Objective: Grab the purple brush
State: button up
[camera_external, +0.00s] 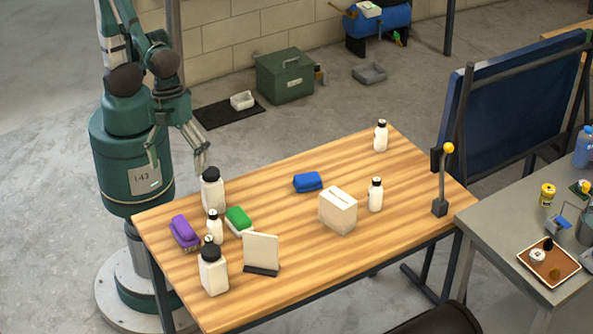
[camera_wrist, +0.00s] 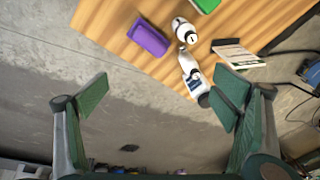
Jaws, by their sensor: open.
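The purple brush (camera_external: 184,232) lies on the wooden table near its left end, beside several white bottles. It has a purple top and a paler bristle underside. In the wrist view the purple brush (camera_wrist: 149,38) lies near the table edge, beyond the fingertips and left of the white bottles. My gripper (camera_wrist: 160,98) is open and empty, with its green finger pads wide apart. In the external view my gripper (camera_external: 203,165) hangs off the table's back left edge, behind the large bottle, apart from the brush; its fingertips are partly hidden.
A large black-capped bottle (camera_external: 213,188), a small bottle (camera_external: 214,228) and another large bottle (camera_external: 213,272) stand close to the brush. A green brush (camera_external: 238,219), a white card stand (camera_external: 261,252), a blue brush (camera_external: 308,182) and a white box (camera_external: 338,211) are farther right.

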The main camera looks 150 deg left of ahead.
aim_at(183, 223)
jog(key=f+m+g, duration=0.1)
jog(key=f+m, duration=0.1)
jog(key=f, duration=0.1)
jog(key=w+f+m+b, duration=0.1)
jog(key=f+m, duration=0.1)
jog(key=f, duration=0.2)
jog(key=w+f+m+g, duration=0.1)
jog(key=f+m, duration=0.2)
jog(key=f, duration=0.1)
jog(key=shift+d+f+g+h, duration=0.2)
jog(key=shift+g+h, duration=0.1)
jog(key=shift+h, duration=0.1)
jog(key=shift+s+f+m+b, duration=0.1)
jog(key=shift+f+m+b, duration=0.3)
jog(key=shift+f, duration=0.3)
jog(key=shift+d+f+b, duration=0.25)
jog(key=shift+f+b, duration=0.05)
jog(key=shift+f, duration=1)
jog(key=shift+d+f+b, duration=0.15)
jog(key=shift+f+b, duration=0.35)
jog(key=shift+f, duration=0.8)
jog(key=shift+d+f+b, duration=0.1)
jog(key=shift+f+b, duration=0.35)
jog(key=shift+f, duration=0.85)
